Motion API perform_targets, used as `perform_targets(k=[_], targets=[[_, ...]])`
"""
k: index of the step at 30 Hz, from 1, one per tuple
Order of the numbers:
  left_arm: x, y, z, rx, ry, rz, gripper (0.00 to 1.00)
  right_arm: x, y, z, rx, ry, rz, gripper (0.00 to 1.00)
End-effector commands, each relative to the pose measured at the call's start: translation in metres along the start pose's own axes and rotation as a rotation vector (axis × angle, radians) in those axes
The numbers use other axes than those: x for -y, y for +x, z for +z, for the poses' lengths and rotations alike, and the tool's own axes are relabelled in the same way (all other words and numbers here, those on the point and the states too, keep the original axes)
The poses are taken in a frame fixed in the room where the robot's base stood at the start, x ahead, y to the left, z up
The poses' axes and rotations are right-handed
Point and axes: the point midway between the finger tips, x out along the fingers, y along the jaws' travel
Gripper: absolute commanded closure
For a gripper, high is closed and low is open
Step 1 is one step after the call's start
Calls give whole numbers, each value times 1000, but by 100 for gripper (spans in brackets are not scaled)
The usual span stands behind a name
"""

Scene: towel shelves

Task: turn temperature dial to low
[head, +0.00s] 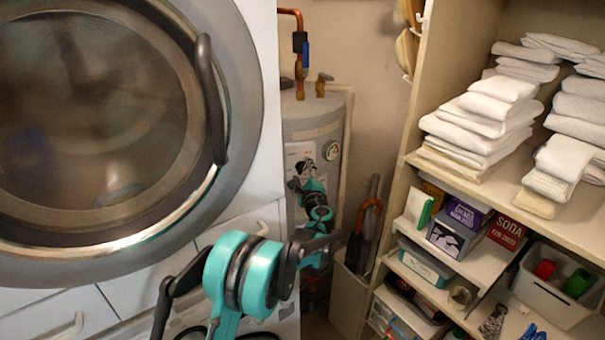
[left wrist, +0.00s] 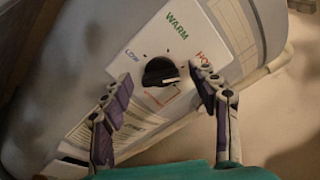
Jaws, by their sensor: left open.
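The temperature dial is a black round knob (left wrist: 160,72) on a white plate (left wrist: 196,28) marked LOW, WARM and HOT. A pale mark on the knob lies toward its right side, below the HOT label. The plate is on the grey water heater (head: 312,130); in the head view my gripper largely hides the dial. My left gripper (head: 308,188) is open in front of the heater. In the left wrist view its two fingers (left wrist: 161,78) are on either side of the knob, apart from it as far as I can tell. My right gripper is not in view.
A front-loading machine (head: 262,100) stands close on the left, with a dark door handle (head: 212,100). Shelves (head: 468,188) with white towels (head: 480,120) and boxes are on the right. Pipes rise above the heater.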

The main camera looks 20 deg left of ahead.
Motion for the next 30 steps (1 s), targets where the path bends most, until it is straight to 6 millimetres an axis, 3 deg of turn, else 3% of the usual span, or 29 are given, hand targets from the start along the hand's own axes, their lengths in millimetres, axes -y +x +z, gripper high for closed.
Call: perform_targets(k=[1, 6, 7, 19, 30], targets=[[0, 0, 0, 0, 0, 0, 40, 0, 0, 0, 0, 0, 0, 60], [0, 0, 0, 0, 0, 0, 84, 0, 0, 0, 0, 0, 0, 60], [0, 0, 0, 0, 0, 0, 90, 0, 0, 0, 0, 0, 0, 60], [0, 0, 0, 1, -49, 0, 90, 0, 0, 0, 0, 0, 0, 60], [-2, 0, 0, 2, -316, 1, 90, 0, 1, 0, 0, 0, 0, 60]])
